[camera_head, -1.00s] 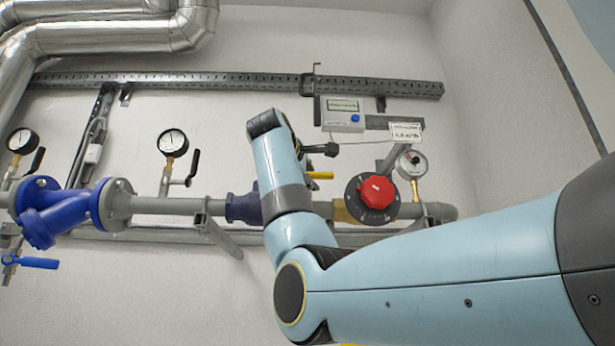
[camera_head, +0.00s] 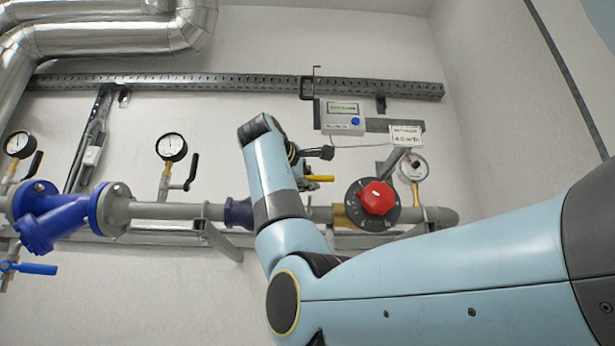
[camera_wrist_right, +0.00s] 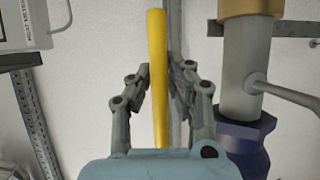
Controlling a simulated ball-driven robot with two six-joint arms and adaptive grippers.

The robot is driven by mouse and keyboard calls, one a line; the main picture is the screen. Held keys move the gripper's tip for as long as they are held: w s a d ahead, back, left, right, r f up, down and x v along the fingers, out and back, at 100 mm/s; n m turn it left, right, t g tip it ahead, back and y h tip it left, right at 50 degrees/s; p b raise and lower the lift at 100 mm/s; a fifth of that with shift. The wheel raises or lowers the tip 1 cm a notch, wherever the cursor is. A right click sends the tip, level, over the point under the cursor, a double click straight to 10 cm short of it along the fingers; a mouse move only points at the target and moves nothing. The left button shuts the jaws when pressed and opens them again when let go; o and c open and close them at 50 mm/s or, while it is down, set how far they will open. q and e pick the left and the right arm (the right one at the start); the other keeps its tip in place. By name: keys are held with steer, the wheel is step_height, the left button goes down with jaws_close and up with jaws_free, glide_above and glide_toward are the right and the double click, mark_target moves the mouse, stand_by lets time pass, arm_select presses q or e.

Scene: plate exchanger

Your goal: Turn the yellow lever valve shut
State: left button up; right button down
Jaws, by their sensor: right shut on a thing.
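The yellow lever (camera_head: 320,179) sticks out to the right from behind my right forearm, above the grey pipe. It runs nearly horizontally in the head view. In the right wrist view the yellow lever (camera_wrist_right: 157,75) stands upright between the two fingers of my right gripper (camera_wrist_right: 159,82). The fingers are shut on it, one on each side. In the head view my right gripper (camera_head: 318,160) shows only in part, with dark fingers beside the lever. My wrist hides the valve body and the lever's root. My left gripper is not in view.
A red knob (camera_head: 377,197) on a black dial sits right of the lever. A grey meter box (camera_head: 341,117) hangs above it. A blue strainer (camera_head: 55,221) and pressure gauges (camera_head: 172,147) lie to the left.

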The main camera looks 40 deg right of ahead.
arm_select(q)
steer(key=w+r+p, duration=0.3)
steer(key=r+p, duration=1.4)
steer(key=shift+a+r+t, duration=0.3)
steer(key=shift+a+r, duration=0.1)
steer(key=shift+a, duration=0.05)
arm_select(e)
steer(key=s+a+m+g+h, duration=0.2)
steer(key=s+a+m+g, duration=0.2)
steer(key=g, duration=0.8)
steer(key=shift+s+a+m+g+h, duration=0.15)
steer(key=shift+a+m+g+h, duration=0.2)
steer(key=shift+a+m, duration=1.35)
steer(key=shift+d+m, duration=0.4)
steer(key=shift+d, duration=0.05)
steer(key=c, duration=1.3)
jaws_free()
steer(key=shift+a, duration=0.1)
steer(key=shift+o, duration=0.2)
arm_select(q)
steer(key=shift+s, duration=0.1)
